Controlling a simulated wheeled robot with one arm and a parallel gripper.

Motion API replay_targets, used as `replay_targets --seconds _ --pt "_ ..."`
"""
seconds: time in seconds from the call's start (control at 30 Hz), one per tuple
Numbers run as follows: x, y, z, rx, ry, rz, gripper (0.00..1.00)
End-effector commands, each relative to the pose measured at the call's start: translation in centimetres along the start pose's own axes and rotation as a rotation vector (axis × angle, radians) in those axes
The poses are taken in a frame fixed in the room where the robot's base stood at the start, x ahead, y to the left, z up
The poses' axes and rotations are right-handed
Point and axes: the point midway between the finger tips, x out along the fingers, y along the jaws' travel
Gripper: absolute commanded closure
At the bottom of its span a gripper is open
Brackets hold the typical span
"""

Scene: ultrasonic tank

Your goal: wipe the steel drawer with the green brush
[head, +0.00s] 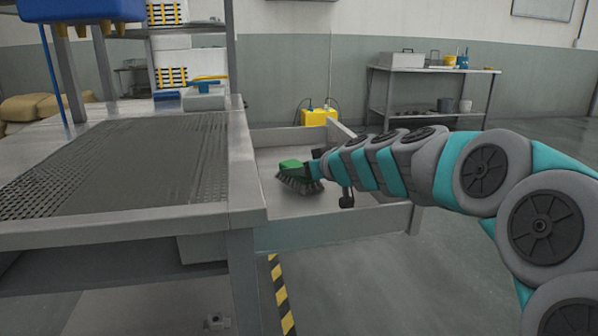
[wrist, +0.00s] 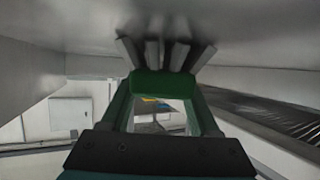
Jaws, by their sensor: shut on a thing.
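The steel drawer (head: 365,222) stands pulled out at the right side of the steel bench, with an open top and a grey floor. The green brush (head: 291,164) is inside it, its dark bristles pointing down at the drawer floor. They appear to touch the floor, but the exact contact is hard to tell. My gripper (head: 312,168) is shut on the brush and reaches in from the right. In the wrist view, the green brush (wrist: 160,84) shows in front of my gripper (wrist: 160,100), its grey bristles against or close to a steel surface.
The bench has a dark mesh panel (head: 120,165) on top, left of the drawer. A yellow container (head: 318,117) stands behind the drawer. A side table (head: 435,70) is at the back right. Yellow-black tape (head: 281,295) marks the floor; the floor at right is open.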

Motion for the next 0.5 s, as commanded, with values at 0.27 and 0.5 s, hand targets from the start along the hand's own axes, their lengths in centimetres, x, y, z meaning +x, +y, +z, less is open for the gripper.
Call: replay_targets --seconds 0.27,0.5 --pt "-1.2 -0.2 -1.1 -0.004 0.0 0.002 1.0" --pt "-2.5 -0.2 -3.4 -0.002 0.0 0.002 1.0"
